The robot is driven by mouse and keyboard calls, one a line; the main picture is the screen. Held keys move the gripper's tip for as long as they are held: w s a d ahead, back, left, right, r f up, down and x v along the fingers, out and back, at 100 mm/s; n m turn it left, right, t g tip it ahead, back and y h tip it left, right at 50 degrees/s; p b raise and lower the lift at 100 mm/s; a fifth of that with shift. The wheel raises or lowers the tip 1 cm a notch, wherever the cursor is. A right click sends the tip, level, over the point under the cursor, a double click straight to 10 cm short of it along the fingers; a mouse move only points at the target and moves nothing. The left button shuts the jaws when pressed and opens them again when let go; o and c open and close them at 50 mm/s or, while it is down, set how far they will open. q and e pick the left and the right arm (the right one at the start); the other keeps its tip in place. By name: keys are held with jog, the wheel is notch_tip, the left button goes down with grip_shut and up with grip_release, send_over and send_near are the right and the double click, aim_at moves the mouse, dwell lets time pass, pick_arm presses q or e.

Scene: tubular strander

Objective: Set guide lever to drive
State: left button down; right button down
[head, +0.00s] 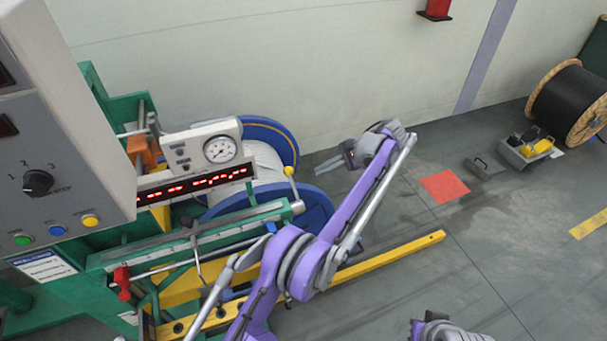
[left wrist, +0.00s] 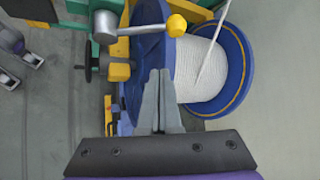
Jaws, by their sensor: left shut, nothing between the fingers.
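The guide lever is a pale rod with a yellow ball knob (head: 289,171), standing up at the right end of the green traverse beam. In the left wrist view its yellow knob (left wrist: 176,26) is at the top, and its rod runs left to a grey hub (left wrist: 104,22). My left gripper (head: 320,165) is to the right of the knob, apart from it. In the left wrist view its fingers (left wrist: 160,73) are together, empty, with the knob beyond their tips. My right gripper (left wrist: 20,69) shows at the left edge with its fingers apart; only its wrist part shows in the head view.
A blue-flanged reel (head: 268,135) of white strand is behind the lever. A control panel (head: 60,150) and gauge box (head: 205,145) stand at left. A yellow floor rail (head: 390,257) runs below my left arm.

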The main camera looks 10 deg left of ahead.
pick_arm(q)
jog(key=shift+s, duration=0.1)
pick_arm(e)
jog(key=shift+s, duration=0.15)
pick_arm(q)
jog(key=s+a+f, duration=0.2)
jog(key=a+f, duration=0.1)
jog(key=a, duration=0.4)
jog(key=shift+s, duration=0.2)
jog(key=shift+a+f, duration=0.1)
dwell(0.6)
